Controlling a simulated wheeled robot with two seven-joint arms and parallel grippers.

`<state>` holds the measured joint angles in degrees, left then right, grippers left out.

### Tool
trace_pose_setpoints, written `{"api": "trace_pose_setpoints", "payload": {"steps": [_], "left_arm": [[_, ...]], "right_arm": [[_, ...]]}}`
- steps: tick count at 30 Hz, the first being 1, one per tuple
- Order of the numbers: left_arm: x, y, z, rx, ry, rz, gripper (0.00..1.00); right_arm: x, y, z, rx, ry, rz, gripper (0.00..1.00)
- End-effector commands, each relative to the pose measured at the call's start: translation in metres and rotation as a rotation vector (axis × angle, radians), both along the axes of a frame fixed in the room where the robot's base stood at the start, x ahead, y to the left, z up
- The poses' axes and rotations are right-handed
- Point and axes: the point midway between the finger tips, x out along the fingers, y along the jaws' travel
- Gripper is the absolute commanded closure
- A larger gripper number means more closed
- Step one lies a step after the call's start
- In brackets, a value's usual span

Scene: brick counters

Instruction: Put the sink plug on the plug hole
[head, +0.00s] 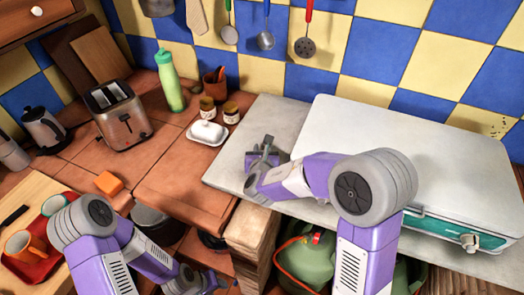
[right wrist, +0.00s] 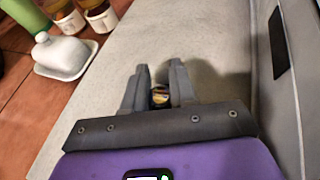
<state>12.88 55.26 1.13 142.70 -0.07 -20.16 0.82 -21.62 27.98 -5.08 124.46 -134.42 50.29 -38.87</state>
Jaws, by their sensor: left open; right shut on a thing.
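My right gripper (head: 266,150) is over the pale grey counter slab (head: 278,115), left of the white-lidded unit. In the right wrist view its two fingers (right wrist: 160,84) are shut on a small round dark-and-gold thing (right wrist: 160,97), which may be the sink plug. Most of that thing is hidden by the fingers, and I cannot tell whether it touches the slab. My left gripper (head: 213,283) is low at the bottom edge, beside the counter front; its jaws are open, though hard to make out. I see no sink or plug hole.
A white-lidded, teal-fronted unit (head: 420,145) stands right of the right gripper. A butter dish (head: 207,132), jars (head: 208,108), green bottle (head: 170,85), toaster (head: 118,115) and orange block (head: 109,183) stand on the left. A pot (head: 158,224) is below. The slab between is bare.

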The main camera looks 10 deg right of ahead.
Motion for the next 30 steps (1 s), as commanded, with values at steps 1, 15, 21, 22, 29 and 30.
{"api": "trace_pose_setpoints", "payload": {"steps": [1,15,21,22,29,30], "left_arm": [[0.000,0.000,-0.001,0.000,0.000,0.000,0.51],[0.000,0.000,-0.003,0.000,0.000,0.000,0.51],[0.000,0.000,0.002,0.000,0.000,0.000,0.51],[0.000,0.000,0.003,0.000,0.000,0.000,0.51],[0.000,0.000,0.013,0.000,0.000,0.000,0.51],[0.000,0.000,0.015,0.000,0.000,0.000,0.51]], "right_arm": [[0.000,0.000,-0.001,0.000,-0.001,0.000,1.00],[0.000,0.000,-0.002,0.000,0.000,0.000,0.48],[-0.003,0.001,0.003,0.000,0.000,0.002,0.48],[-0.007,0.002,0.005,0.000,0.000,0.002,0.48],[-0.051,0.012,0.025,0.000,-0.001,0.004,0.48],[-0.060,0.014,0.028,0.000,0.000,0.005,0.48]]}}
